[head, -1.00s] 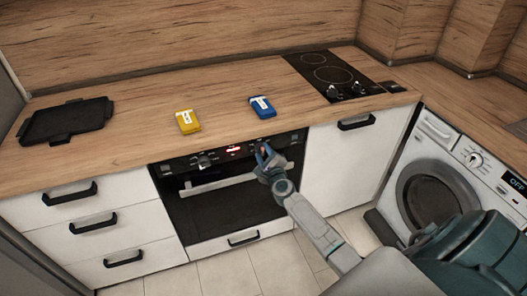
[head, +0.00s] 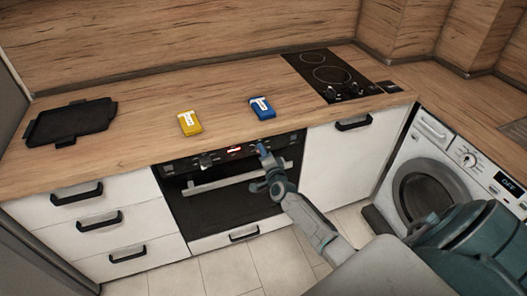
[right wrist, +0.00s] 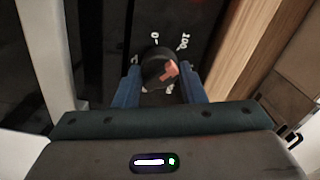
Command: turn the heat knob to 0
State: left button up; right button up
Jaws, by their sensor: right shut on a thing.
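The heat knob (right wrist: 153,66) is a dark round knob on the black oven panel, with an orange-red mark on its right side. A white 0 with a tick stands above it, 100 stands to the upper right, and other markings below are partly hidden. My right gripper (right wrist: 160,88) is shut on the knob, one blue finger on each side. In the head view my right gripper (head: 262,149) is at the right part of the oven panel and hides the knob. My left gripper is not in view.
Another oven knob (head: 205,161) and a red-lit display (head: 234,150) are left of my gripper, above the oven handle (head: 222,184). A yellow box (head: 189,124), a blue box (head: 262,108), a black tray (head: 70,124) and a hob (head: 330,76) are on the worktop.

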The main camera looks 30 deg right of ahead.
jog(key=n+p, duration=0.3)
jog(key=n, duration=0.3)
jog(key=shift+r, duration=0.15)
jog(key=n+p, duration=0.2)
jog(key=n, duration=0.3)
jog(key=shift+a+p, duration=0.1)
jog(key=shift+p, duration=0.2)
jog(key=shift+n, duration=0.3)
jog(key=o, duration=1)
jog(key=v, duration=1)
jog(key=shift+s+a+p, duration=0.15)
jog(key=shift+s+p, duration=0.2)
jog(key=shift+p, duration=0.05)
